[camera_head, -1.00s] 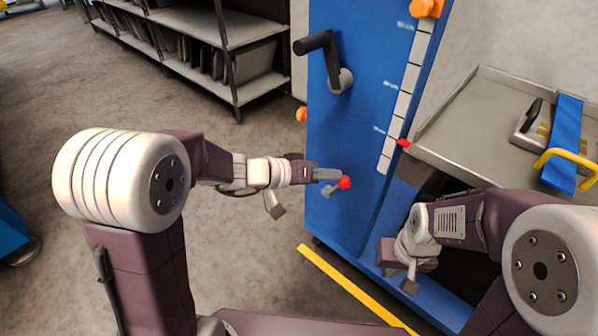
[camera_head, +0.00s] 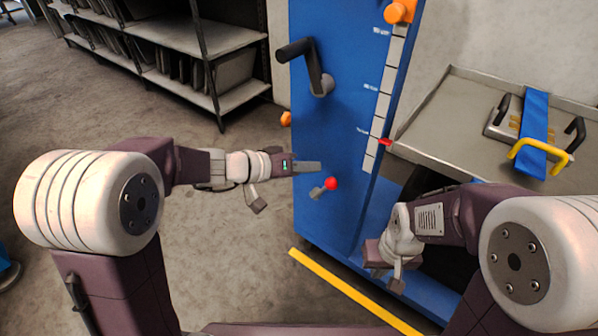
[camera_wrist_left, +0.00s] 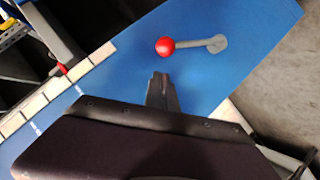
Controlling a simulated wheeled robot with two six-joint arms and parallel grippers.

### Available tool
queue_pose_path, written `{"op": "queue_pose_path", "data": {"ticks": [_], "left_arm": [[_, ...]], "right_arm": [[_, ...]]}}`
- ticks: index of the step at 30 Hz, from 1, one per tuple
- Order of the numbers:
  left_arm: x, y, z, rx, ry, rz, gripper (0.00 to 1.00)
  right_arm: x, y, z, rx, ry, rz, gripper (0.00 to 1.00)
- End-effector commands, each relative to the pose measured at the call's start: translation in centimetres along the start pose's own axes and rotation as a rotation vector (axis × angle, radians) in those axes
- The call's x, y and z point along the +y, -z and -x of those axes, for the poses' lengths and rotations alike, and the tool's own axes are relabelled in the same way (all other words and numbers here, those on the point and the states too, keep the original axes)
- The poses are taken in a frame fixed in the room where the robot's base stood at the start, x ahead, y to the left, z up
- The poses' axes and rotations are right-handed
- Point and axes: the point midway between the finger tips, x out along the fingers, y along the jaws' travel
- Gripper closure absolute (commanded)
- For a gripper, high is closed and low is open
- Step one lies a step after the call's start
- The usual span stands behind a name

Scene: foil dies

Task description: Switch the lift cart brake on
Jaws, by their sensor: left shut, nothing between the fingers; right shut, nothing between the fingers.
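The blue lift cart (camera_head: 335,120) stands upright ahead of me. Its brake lever, a short grey arm with a red ball knob (camera_head: 331,184), sits low on the blue face; the knob is at the upper right end of the arm. The lever also shows in the left wrist view (camera_wrist_left: 166,47), beyond the fingertips. My left gripper (camera_head: 318,167) is shut and empty, a little above and left of the knob, apart from it; its fingers also show in the left wrist view (camera_wrist_left: 160,80). My right gripper (camera_head: 398,284) hangs low in front of the cart's base, its fingers partly hidden.
A black crank handle (camera_head: 296,49) juts out above the lever. A white scale strip with a red pointer (camera_head: 384,142) runs along the cart's edge. A grey tray (camera_head: 440,130) holds a blue and yellow piece at right. A yellow floor line (camera_head: 345,288) lies in front.

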Motion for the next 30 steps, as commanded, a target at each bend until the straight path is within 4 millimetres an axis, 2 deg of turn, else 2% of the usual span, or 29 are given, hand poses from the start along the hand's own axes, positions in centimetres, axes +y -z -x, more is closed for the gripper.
{"op": "queue_pose_path", "data": {"ticks": [1, 6, 12, 18, 30], "left_arm": [[0.3, 0.7, 1.4, 0.004, 0.003, 0.001, 1.00], [0.1, 0.6, 5.7, 0.006, 0.005, 0.003, 1.00], [-0.1, 0.5, 9.1, 0.005, 0.003, 0.001, 1.00], [-0.2, 0.2, 10.1, 0.003, 0.001, 0.001, 1.00], [-0.2, 0.2, 10.1, 0.003, 0.000, 0.000, 1.00]], "right_arm": [[0.0, 0.1, 1.0, 0.000, 0.000, 0.000, 1.00], [-0.1, 0.3, 2.5, 0.000, 0.000, 0.000, 1.00], [-0.1, 0.4, 3.6, 0.000, 0.000, 0.000, 1.00], [-0.1, 0.4, 3.8, 0.000, 0.000, 0.000, 1.00], [-0.1, 0.4, 3.8, 0.000, 0.000, 0.000, 1.00]]}}
